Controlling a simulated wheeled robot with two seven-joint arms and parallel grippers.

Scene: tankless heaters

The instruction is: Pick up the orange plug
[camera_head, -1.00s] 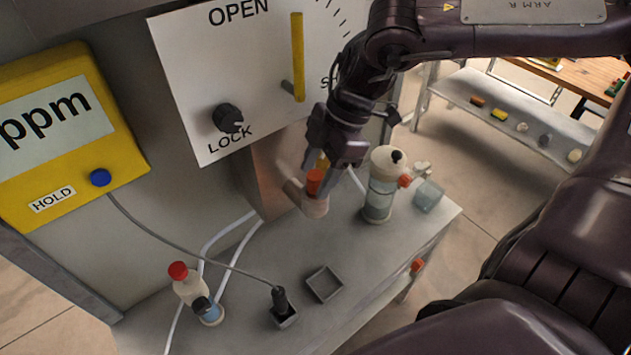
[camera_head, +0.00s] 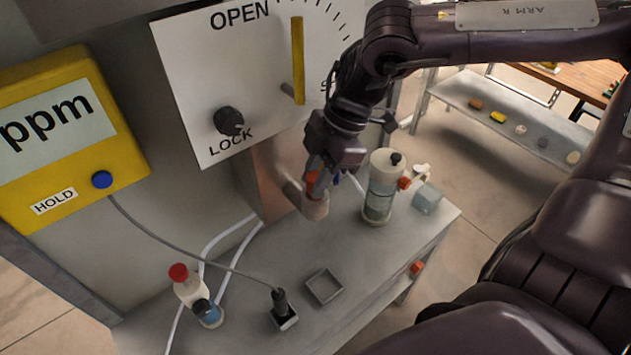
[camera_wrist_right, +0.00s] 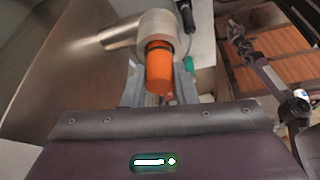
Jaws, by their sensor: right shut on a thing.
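The orange plug (camera_head: 314,181) sits at the top of a pale, upright cup-like fitting (camera_head: 315,207) at the end of a pipe, beside the copper-coloured column. My right gripper (camera_head: 320,184) reaches down from above and is shut on the plug, partly hiding it. In the right wrist view the orange plug (camera_wrist_right: 160,71) shows large, with a dark band near its top, at the mouth of the metal pipe fitting (camera_wrist_right: 150,25). The grey fingers (camera_wrist_right: 165,88) are around its lower part there. My left gripper is not in view.
A red-capped bottle (camera_head: 187,286), a black probe in a holder (camera_head: 283,308) and an empty square tray (camera_head: 324,286) are on the bench. The panel (camera_head: 245,90) is close behind.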

